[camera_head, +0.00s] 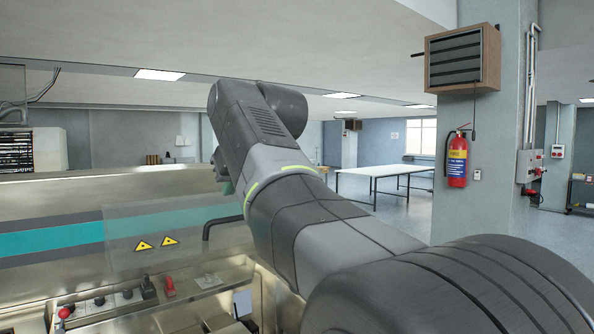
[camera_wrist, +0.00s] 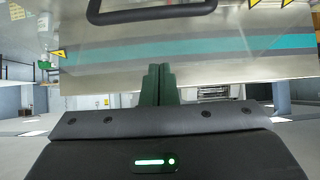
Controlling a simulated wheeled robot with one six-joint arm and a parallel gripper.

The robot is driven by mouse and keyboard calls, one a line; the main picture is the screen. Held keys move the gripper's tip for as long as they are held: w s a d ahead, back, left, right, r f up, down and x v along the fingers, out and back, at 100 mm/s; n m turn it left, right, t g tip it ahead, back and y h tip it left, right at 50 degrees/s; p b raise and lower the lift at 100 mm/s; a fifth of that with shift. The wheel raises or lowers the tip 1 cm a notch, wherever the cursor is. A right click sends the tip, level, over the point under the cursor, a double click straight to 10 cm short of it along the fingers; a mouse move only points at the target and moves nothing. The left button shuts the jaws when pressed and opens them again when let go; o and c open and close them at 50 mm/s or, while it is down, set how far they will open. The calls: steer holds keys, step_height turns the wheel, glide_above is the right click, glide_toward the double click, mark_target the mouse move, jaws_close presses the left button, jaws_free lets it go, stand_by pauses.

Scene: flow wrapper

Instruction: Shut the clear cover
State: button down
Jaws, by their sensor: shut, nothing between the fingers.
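The clear cover (camera_head: 125,240) is a see-through panel with two yellow warning triangles, on the front of the steel machine at left in the head view. A black bar handle (camera_head: 207,229) is at its right end, partly behind my arm. In the wrist view the black handle (camera_wrist: 150,13) crosses the top edge. My gripper (camera_wrist: 158,68) shows there with its dark green fingers together and empty, apart from the handle in the picture. In the head view my arm hides most of the gripper. I cannot tell how far the cover stands open.
The steel machine (camera_head: 50,280) with a teal stripe fills the left. Red and black controls (camera_head: 168,286) sit below the cover. A pillar with a fire extinguisher (camera_head: 457,160) stands at right. A white table (camera_head: 385,171) stands far back, with open floor around it.

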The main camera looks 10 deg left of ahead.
mark_target(234, 217)
steer(key=x, duration=0.3)
steer(key=shift+s, duration=0.1)
steer(key=shift+s+d+f+p, duration=0.25)
steer(key=shift+s+d+f, duration=0.15)
steer(key=shift+s+d, duration=0.15)
steer(key=shift+s+d+f+p, duration=0.2)
steer(key=shift+s+d+f, duration=0.2)
steer(key=shift+d, duration=0.2)
steer(key=shift+f, duration=0.3)
steer(key=shift+s+d, duration=0.1)
